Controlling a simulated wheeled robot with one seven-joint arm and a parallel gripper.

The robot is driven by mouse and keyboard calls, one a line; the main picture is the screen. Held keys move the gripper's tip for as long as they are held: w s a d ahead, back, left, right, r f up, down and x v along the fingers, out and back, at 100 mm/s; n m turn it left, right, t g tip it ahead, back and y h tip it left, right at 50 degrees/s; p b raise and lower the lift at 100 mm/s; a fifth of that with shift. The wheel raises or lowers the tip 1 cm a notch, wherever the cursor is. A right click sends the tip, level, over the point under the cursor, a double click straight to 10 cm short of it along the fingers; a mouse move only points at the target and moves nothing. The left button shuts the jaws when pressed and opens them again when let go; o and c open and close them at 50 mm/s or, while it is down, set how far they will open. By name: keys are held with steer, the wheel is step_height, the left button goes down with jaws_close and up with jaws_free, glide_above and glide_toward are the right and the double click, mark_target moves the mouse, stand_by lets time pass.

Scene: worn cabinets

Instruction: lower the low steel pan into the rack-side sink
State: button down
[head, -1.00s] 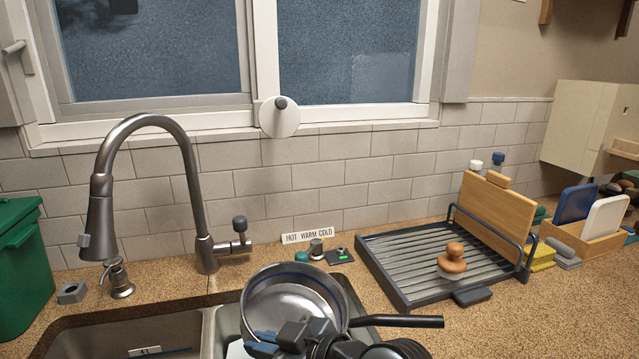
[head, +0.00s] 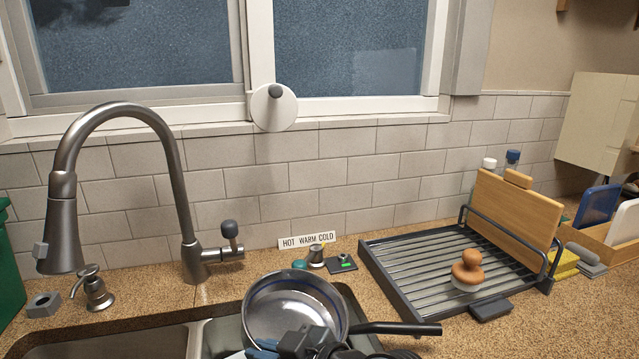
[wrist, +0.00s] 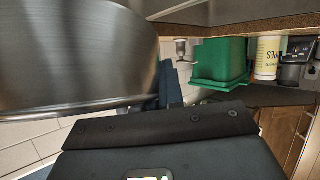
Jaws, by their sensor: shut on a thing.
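The low steel pan (head: 290,302) is in the lower middle of the head view, its black handle (head: 400,328) pointing right. It is tilted, with its shiny inside facing me. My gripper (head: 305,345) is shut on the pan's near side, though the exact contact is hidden. In the wrist view the pan's steel wall (wrist: 75,55) fills the upper left. The pan is over the right, rack-side sink basin (head: 222,338) and covers most of it. I cannot tell how far it is from the basin floor.
The tall faucet (head: 190,200) stands behind the left basin, with a soap pump (head: 95,290) beside it. The drying rack (head: 430,265) holds a wooden board (head: 515,218) and a brush (head: 467,270), right of the pan. A green bin (wrist: 220,62) shows in the wrist view.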

steer(key=shift+f, duration=0.5)
steer(key=c, duration=1.2)
jaws_free()
steer(key=shift+f, duration=0.15)
steer(key=shift+b+v, duration=0.85)
steer(key=shift+v, duration=3.1)
